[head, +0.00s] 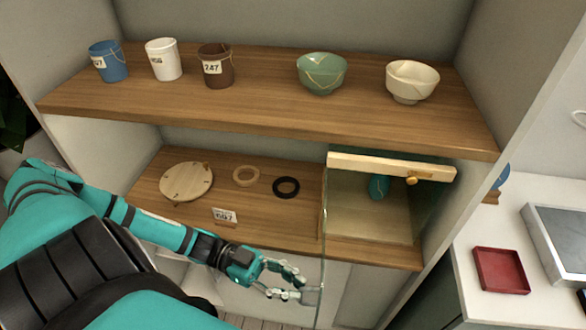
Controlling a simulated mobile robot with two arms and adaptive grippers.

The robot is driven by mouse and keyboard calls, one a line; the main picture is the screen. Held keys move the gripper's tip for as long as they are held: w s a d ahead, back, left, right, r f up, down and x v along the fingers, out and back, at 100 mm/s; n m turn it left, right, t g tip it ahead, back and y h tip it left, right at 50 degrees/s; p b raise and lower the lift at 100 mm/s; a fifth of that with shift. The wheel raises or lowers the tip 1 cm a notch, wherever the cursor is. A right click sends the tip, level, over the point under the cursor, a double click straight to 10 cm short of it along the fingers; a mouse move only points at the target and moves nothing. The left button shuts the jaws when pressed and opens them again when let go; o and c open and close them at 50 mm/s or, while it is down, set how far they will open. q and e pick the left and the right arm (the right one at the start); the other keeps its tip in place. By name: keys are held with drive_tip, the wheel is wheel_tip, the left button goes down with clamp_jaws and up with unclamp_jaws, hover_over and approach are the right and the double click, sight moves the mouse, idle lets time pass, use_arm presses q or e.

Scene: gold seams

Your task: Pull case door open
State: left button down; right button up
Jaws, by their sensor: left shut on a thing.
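The display case (390,165) is a glass box with a pale wooden top rail, at the right end of the lower shelf. A small teal vessel (378,187) stands inside it. The clear case door (323,255) shows nearly edge-on at the case's left side and seems to stand out from the front, past the shelf edge. My left gripper (301,286) is below and in front of the shelf, shut at the door's lower outer part. The exact grip point is hard to make out. My right gripper is not in view.
A round wooden lid (186,182), a tan ring (246,176), a black ring (286,187) and a label card (224,216) lie left of the case. Cups and bowls stand on the upper shelf (270,108). A red tray (501,270) is on the right counter.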

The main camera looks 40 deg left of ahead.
use_arm(q)
drive_tip(key=shift+w+a+r, duration=0.15)
drive_tip(key=shift+w+r, duration=0.05)
drive_tip(key=shift+w, duration=0.15)
drive_tip(key=c, duration=1.4)
unclamp_jaws()
drive_tip(key=shift+f, duration=0.15)
drive_tip(key=v, duration=1.2)
